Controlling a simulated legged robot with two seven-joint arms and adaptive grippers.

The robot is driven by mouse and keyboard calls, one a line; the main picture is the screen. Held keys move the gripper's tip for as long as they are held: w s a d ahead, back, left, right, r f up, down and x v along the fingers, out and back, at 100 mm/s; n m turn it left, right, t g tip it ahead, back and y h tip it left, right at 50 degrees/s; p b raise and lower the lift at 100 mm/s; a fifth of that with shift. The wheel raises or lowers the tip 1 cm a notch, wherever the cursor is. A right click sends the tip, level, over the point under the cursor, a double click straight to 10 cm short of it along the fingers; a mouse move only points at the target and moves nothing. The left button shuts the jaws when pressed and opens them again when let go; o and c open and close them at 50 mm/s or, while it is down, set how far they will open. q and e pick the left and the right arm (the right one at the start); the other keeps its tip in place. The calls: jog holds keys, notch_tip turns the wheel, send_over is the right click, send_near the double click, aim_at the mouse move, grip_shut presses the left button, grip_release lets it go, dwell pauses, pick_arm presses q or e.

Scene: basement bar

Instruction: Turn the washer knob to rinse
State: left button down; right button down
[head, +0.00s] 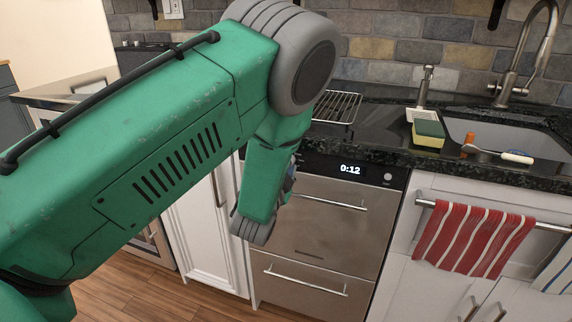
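The washer (322,219) is a stainless steel appliance with two drawer-like fronts and bar handles, set under the dark counter. Its black top panel has a lit display (350,169) reading 0:12. My green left arm comes in from the left and bends down in front of the washer's left side. Only a sliver of what seems to be my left gripper (290,184) shows behind the forearm, so its fingers are hidden. My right gripper is out of view.
A wire rack (337,108) stands on the counter (376,126) above the washer. Right of it are a yellow-green sponge (429,133), a sink (487,133) with a tap, and a brush. A red striped towel (472,239) hangs on a rail. White cabinets flank the washer.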

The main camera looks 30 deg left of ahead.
pick_arm(q)
jog(key=shift+d+f+m, duration=0.1)
jog(key=shift+d+m, duration=0.05)
jog(key=shift+m, duration=0.15)
jog(key=c, duration=1.2)
grip_release()
jog(key=shift+s+d, duration=0.1)
jog(key=shift+s, duration=0.05)
jog(key=v, duration=1.1)
jog(key=shift+s+d+f, duration=0.1)
jog(key=shift+s, duration=0.15)
jog(key=shift+f, duration=0.1)
